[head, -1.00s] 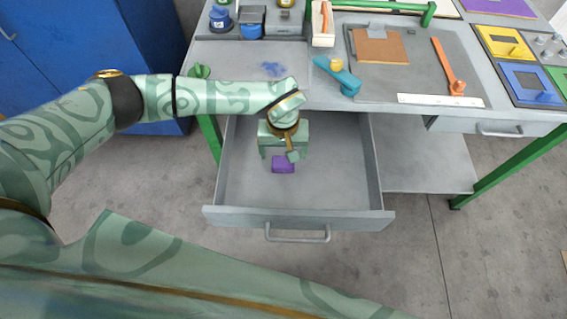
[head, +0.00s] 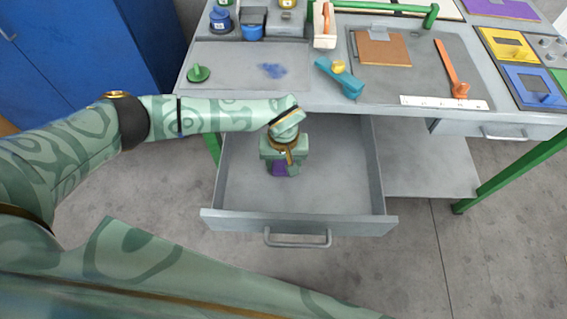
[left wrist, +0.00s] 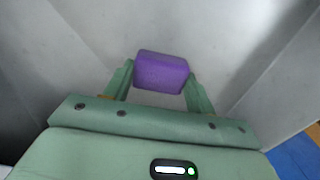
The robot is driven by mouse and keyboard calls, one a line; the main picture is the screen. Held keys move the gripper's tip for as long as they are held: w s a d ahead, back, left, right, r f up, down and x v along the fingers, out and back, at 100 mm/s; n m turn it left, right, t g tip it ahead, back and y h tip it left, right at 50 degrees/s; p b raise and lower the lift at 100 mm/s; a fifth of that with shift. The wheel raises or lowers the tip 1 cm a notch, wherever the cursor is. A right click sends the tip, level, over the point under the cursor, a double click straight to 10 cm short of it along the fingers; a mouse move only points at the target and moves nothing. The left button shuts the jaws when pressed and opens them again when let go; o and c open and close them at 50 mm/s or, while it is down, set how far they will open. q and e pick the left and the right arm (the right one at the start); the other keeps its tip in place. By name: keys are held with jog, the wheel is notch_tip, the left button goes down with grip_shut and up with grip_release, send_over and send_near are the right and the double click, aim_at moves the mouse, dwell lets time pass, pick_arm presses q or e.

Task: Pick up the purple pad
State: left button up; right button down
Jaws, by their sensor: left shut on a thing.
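The purple pad (head: 279,169) is in the open drawer, partly hidden by my left gripper in the head view. In the left wrist view the purple pad (left wrist: 161,72) is a rounded block between the two fingers. My left gripper (head: 284,168) reaches down into the drawer and is shut on the pad. It also shows in the left wrist view (left wrist: 158,82), with a finger against each side of the pad. I cannot tell whether the pad touches the drawer floor. My right gripper is not in view.
The grey drawer (head: 340,190) is pulled out, its floor otherwise bare, with walls around my gripper. The workbench (head: 330,98) above holds a green knob (head: 198,73), a teal tool (head: 341,78), an orange tool (head: 451,68) and a white ruler (head: 443,103). A blue cabinet (head: 90,50) stands left.

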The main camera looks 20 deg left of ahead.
aim_at(284, 164)
pick_arm(q)
notch_tip(284, 164, up, 3)
jog(key=shift+w+r+p, duration=0.1)
jog(key=shift+r+p, duration=0.1)
jog(key=shift+p, duration=0.45)
jog(key=s+a+r+p, duration=0.5)
jog(key=s+r, duration=0.4)
jog(key=s, duration=0.4)
jog(key=shift+s+a+r, duration=0.15)
jog(key=shift+r, duration=0.15)
